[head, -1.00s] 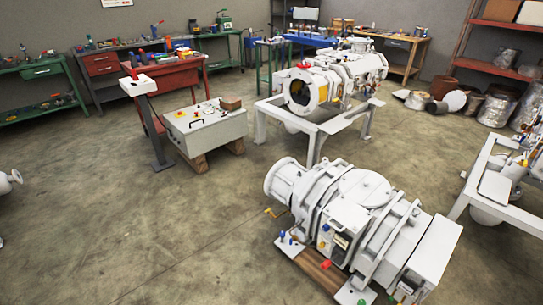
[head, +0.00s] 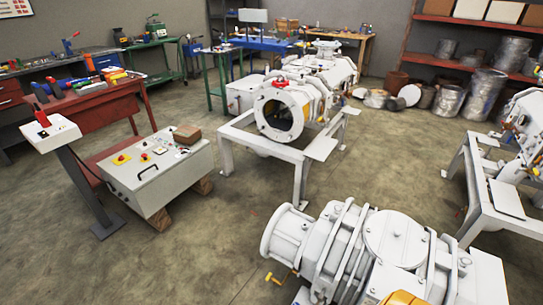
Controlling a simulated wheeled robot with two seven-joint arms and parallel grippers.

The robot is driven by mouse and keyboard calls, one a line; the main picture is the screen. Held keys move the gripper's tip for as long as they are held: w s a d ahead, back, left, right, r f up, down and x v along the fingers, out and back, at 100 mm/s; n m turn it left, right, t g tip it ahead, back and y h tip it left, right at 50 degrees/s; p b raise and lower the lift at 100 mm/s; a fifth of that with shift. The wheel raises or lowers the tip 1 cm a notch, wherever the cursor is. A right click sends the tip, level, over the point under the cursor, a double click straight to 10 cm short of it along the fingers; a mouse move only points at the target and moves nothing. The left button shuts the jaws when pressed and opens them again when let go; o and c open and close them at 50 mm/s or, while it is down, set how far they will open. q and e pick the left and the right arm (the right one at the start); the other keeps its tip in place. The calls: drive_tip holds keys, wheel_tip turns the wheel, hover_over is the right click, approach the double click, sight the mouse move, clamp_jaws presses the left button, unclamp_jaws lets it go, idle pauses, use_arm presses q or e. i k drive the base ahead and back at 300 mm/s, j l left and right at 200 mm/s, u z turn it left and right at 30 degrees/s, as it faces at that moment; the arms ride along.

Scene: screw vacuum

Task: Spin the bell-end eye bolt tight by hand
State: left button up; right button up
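A white screw vacuum pump (head: 395,240) lies in the lower right, with a round flanged bell end (head: 284,232) facing left. A small yellow crank-like piece (head: 281,278) shows just below the bell end. I cannot tell whether it touches the pump. I cannot make out the eye bolt at this size. A yellow shape (head: 405,298) is cut off by the bottom edge in front of the pump, and I cannot tell what it is. Neither of my grippers is in view.
A second white pump (head: 285,112) stands on a white frame (head: 232,142) behind. A control box (head: 160,175) on wooden blocks and a white pedestal panel (head: 50,132) stand left. Another framed machine (head: 490,190) is at right. The floor (head: 190,260) is clear at lower left.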

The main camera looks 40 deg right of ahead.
sight(337, 212)
drive_tip(key=i+j, duration=0.1)
drive_tip(key=i, duration=0.65)
drive_tip(key=i+j+u, duration=0.1)
drive_tip(key=i, duration=0.65)
drive_tip(key=i+l+z, duration=0.1)
drive_tip(key=i+z, duration=0.6)
drive_tip(key=z, duration=0.2)
drive_tip(key=i+j+z, duration=0.1)
drive_tip(key=i+z, duration=0.35)
drive_tip(key=i+l+z, duration=0.15)
drive_tip(key=i+z, duration=0.35)
drive_tip(key=i+j+z, duration=0.15)
drive_tip(key=i+z, duration=0.35)
drive_tip(key=i, duration=0.2)
